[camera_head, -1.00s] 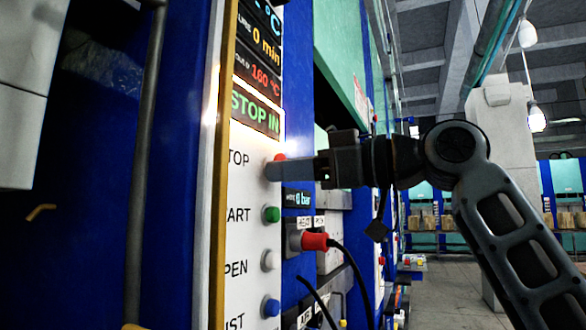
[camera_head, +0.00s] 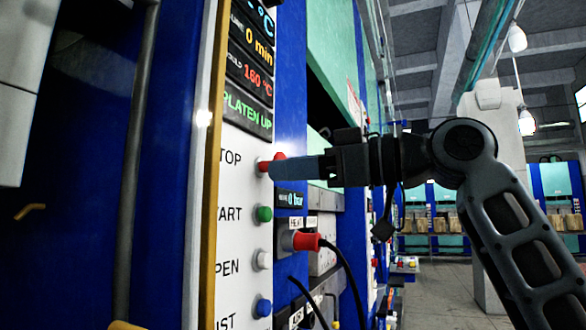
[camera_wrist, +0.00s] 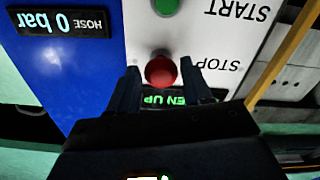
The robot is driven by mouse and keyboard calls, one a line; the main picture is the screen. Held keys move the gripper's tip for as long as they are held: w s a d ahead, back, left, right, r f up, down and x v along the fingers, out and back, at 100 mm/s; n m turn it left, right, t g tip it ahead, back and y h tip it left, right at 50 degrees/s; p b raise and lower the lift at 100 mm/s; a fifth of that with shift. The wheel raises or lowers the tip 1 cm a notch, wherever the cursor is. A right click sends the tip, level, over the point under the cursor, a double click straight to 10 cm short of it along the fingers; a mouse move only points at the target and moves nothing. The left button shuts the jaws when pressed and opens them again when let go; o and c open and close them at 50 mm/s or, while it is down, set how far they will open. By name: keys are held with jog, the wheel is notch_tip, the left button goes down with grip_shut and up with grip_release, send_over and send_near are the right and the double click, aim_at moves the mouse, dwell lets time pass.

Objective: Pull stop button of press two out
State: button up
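The red stop button (camera_head: 264,165) sits beside the "TOP" lettering on the white panel (camera_head: 232,190). It stands out from the panel, with red showing on both sides of my fingertip. In the wrist view the round red button (camera_wrist: 161,70) lies between my fingertips, with a gap on each side. My gripper (camera_head: 275,168) points left at the panel, and its fingers are apart (camera_wrist: 158,78). The display (camera_head: 247,110) above the button reads "PLATEN UP" in green. The wrist view, upside down, shows part of this text.
Below are a green start button (camera_head: 264,214), a white button (camera_head: 261,260) and a blue button (camera_head: 263,307). A red plug (camera_head: 306,242) with a black cable juts out under my gripper. A yellow bar (camera_head: 212,150) edges the panel. Open floor lies at the right.

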jog(key=shift+o, duration=1.4)
jog(key=b+v, duration=0.2)
jog(key=v, duration=0.5)
jog(key=shift+d, duration=0.35)
jog(key=shift+s, duration=0.1)
